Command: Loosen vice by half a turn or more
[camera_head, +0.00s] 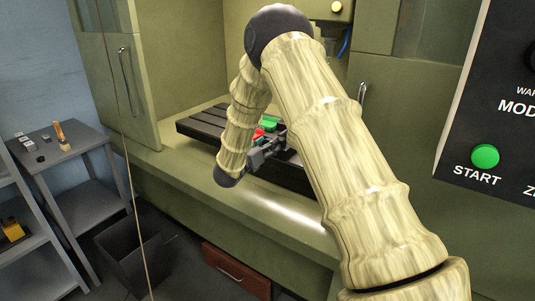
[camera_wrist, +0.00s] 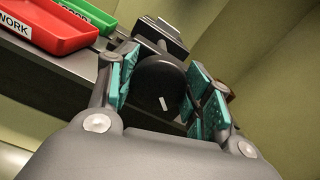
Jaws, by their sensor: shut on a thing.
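In the wrist view, the vice (camera_wrist: 163,32) stands on the dark machine table, with its grey body partly hidden behind its handle. The handle is a round black knob (camera_wrist: 158,75) with a short white mark on its end face. My gripper (camera_wrist: 165,88) has its teal-padded fingers on both sides of the knob and is shut on it. In the head view, my gripper (camera_head: 264,152) reaches to the front of the machine table, and my arm hides most of the vice and the knob.
A red tray (camera_wrist: 55,25) labelled WORK and a green tray (camera_wrist: 90,14) lie left of the vice in the wrist view. The dark slotted table (camera_head: 205,125) sits inside the green machine. A START button panel (camera_head: 485,155) stands at right; a grey side table (camera_head: 60,155) holds small blocks.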

